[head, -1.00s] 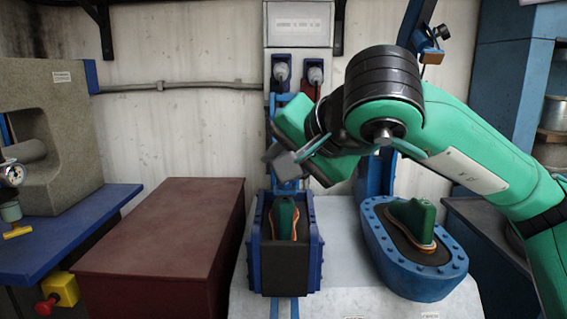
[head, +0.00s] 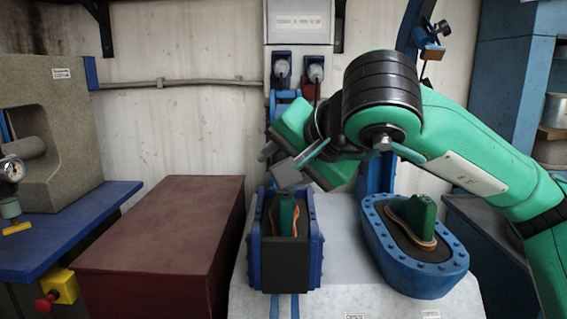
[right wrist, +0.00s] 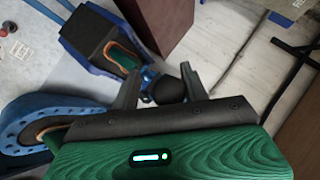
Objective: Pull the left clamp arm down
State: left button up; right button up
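The left station is a blue box mould (head: 312,235) holding a green last with an orange-edged sole (head: 285,215). A blue upright (head: 288,97) stands behind it; most of the left clamp arm is hidden behind my right gripper (head: 279,164). My right gripper is just above the back of the box mould. In the right wrist view its two fingers (right wrist: 158,88) are apart, with a dark round knob (right wrist: 170,88) and some blue metal between or just beyond them. I cannot tell whether they touch it. My left gripper is out of view.
The right station, a blue oval mould (head: 425,278) with another green last (head: 420,215), stands to the right. Its blue clamp arm (head: 415,28) is raised. A dark red box (head: 160,235) stands left, beside a blue bench (head: 65,235) with a press.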

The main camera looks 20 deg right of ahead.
jog(key=shift+d+r, duration=0.1)
jog(key=shift+r, duration=0.05)
jog(key=shift+s+r, duration=0.15)
pick_arm(q)
jog(key=s+f+g+p, duration=0.1)
jog(key=f, duration=0.1)
jog(key=s+f+g+y, duration=0.1)
jog(key=f+g, duration=0.1)
jog(key=shift+s+a+f+g+p, duration=0.1)
jog(key=shift+s+g+p, duration=0.1)
jog(key=shift+g+p, duration=0.15)
pick_arm(e)
jog(key=v, duration=1.3)
jog(key=shift+s, duration=0.15)
pick_arm(q)
jog(key=shift+s, duration=0.1)
pick_arm(e)
jog(key=shift+d, duration=0.1)
